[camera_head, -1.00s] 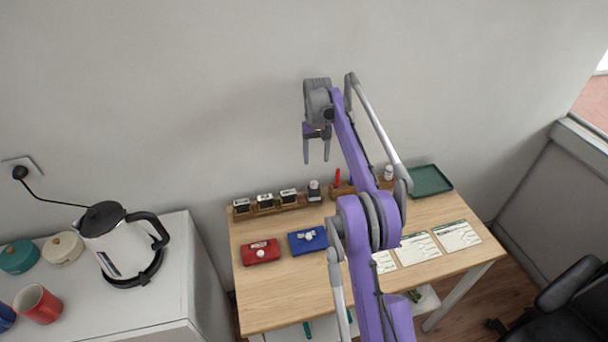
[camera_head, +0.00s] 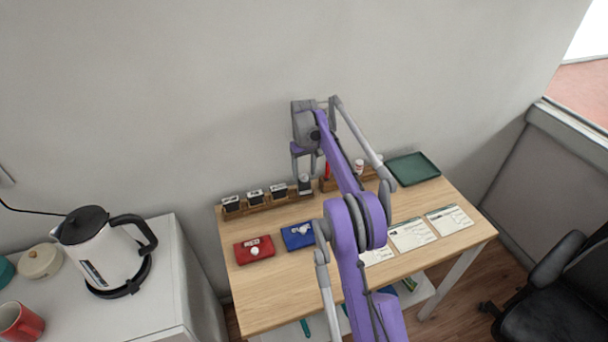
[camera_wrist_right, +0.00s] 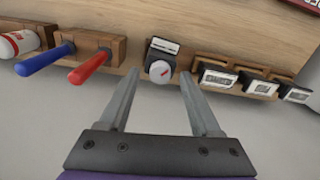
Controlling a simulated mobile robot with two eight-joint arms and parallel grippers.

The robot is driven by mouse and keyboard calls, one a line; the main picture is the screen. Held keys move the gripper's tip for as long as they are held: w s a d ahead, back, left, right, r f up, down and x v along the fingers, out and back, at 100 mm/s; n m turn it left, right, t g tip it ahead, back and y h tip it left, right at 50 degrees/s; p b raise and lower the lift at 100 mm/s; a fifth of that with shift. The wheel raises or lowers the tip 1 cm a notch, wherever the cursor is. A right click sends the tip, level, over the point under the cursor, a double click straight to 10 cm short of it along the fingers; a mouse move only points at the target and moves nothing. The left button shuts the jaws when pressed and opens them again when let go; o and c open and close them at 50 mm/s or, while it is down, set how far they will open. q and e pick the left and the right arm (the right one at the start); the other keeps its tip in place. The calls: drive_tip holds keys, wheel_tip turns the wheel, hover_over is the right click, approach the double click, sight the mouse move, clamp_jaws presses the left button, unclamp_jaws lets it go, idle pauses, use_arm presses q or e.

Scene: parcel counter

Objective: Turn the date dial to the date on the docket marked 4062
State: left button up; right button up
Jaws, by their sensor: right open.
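The small date stamp (camera_head: 305,184) stands at the right end of the stamp row at the back of the table. In the right wrist view the date stamp (camera_wrist_right: 160,62) shows a pale round dial (camera_wrist_right: 159,72) with a red mark. My right gripper (camera_head: 304,172) is open and empty above it, and in the wrist view its fingers (camera_wrist_right: 160,84) point toward it, one on each side. I cannot tell the height gap. Docket sheets lie at the right: one (camera_head: 377,255) partly behind my arm, one (camera_head: 411,234) and one (camera_head: 449,219). Their numbers and dates are unreadable.
Several black stamps (camera_head: 255,197) sit in a wooden rack left of the date stamp. A red handle (camera_wrist_right: 90,67) and a blue handle (camera_wrist_right: 44,59) stand close by. Red (camera_head: 254,250) and blue (camera_head: 297,236) pads lie in front. A green tray (camera_head: 413,168) is back right.

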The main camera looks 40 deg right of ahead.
drive_tip(key=shift+f, duration=0.5)
clamp_jaws()
drive_tip(key=shift+r+m, duration=0.15)
drive_tip(key=shift+m, duration=0.75)
drive_tip(key=m+p, duration=0.1)
drive_tip(key=m, duration=0.2)
drive_tip(key=shift+m, duration=0.3)
unclamp_jaws()
